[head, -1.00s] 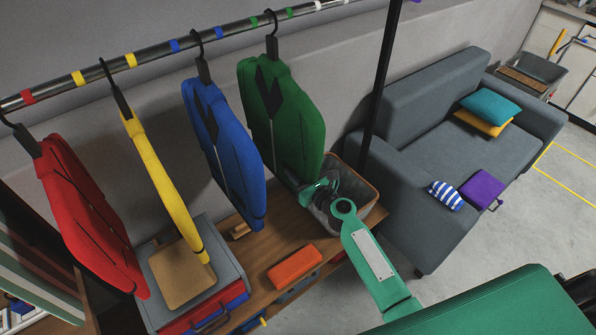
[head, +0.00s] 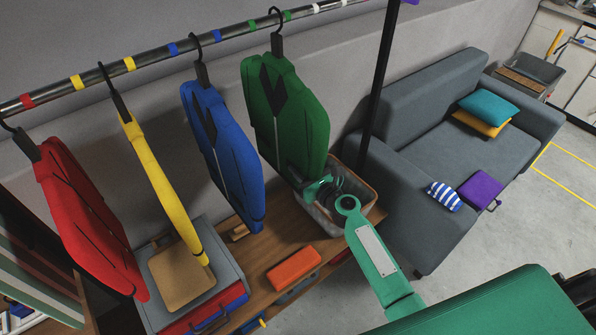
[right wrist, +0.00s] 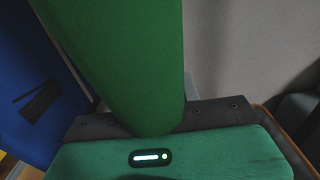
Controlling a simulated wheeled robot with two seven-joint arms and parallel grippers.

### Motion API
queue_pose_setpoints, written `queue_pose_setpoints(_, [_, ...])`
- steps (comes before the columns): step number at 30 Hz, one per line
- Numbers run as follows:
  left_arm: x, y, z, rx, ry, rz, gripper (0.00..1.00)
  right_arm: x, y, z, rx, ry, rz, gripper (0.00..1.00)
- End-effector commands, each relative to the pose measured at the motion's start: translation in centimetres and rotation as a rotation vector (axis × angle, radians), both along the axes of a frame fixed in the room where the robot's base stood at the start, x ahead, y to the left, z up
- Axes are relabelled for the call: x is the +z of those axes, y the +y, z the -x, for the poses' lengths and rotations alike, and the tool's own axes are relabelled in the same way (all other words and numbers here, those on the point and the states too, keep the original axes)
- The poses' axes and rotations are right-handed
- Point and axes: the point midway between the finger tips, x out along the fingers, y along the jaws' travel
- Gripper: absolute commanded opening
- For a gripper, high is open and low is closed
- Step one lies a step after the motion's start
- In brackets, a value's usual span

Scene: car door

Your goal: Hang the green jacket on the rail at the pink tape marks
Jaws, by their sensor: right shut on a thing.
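The green jacket (head: 285,112) hangs upright on its dark hanger, its hook at the rail (head: 225,38) between the two green tape marks (head: 257,23). I cannot tell whether the hook bears on the rail or is just off it. My right gripper (head: 318,186) is shut on the jacket's lower edge; in the right wrist view the jacket (right wrist: 125,60) runs down between the fingers (right wrist: 160,125). No pink tape marks show on the visible rail. My left gripper is not in view.
Blue (head: 220,150), yellow (head: 162,185) and red (head: 85,215) jackets hang to the left. Below are a wooden bench (head: 255,258), an orange item (head: 294,269) and a lined basket (head: 365,196). A black post (head: 378,90) and grey sofa (head: 425,150) stand to the right.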

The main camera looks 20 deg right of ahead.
Motion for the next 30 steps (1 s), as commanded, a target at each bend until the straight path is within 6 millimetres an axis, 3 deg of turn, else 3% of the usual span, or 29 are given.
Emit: queue_pose_setpoints(30, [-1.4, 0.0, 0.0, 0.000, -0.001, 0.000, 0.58, 0.0, -5.6, -2.1, 0.000, -0.001, 0.000, 0.00])
